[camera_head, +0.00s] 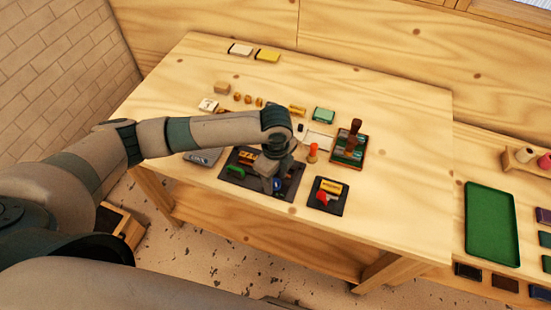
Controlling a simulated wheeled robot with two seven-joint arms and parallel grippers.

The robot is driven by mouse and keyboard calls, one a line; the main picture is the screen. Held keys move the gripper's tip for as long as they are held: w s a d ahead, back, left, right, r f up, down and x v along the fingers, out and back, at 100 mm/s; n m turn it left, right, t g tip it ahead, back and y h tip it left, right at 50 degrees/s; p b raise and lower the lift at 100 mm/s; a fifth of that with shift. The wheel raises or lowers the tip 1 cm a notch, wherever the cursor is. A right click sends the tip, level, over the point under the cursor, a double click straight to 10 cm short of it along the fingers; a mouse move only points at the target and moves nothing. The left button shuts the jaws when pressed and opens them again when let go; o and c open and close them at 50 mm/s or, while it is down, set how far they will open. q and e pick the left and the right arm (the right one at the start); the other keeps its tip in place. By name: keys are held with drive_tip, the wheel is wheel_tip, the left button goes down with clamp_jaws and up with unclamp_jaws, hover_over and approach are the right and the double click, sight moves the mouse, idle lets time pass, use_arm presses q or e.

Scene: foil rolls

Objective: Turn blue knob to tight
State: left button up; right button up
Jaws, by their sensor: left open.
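A black panel (292,189) lies flat near the front edge of the wooden table. A green handle (235,172) and orange-yellow pieces (247,154) show on its left part. My left arm comes in from the left, and my left gripper (270,180) points down over the middle of this panel, open. A small bluish patch (278,185) beside the fingertips looks like the blue knob, mostly hidden by the gripper. I cannot tell whether the fingers touch it or which way it is turned. My right gripper is out of view.
A smaller black panel (340,206) with a red knob and yellow label lies right of the gripper. An orange-topped peg (312,152) and a stamp rack (350,150) stand behind. A green tray (491,225) lies on the right-hand table. The table's right part is clear.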

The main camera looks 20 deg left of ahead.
sight(276, 182)
use_arm(q)
wheel_tip(276, 182, up, 17)
drive_tip(key=b, duration=0.5)
idle(0.5)
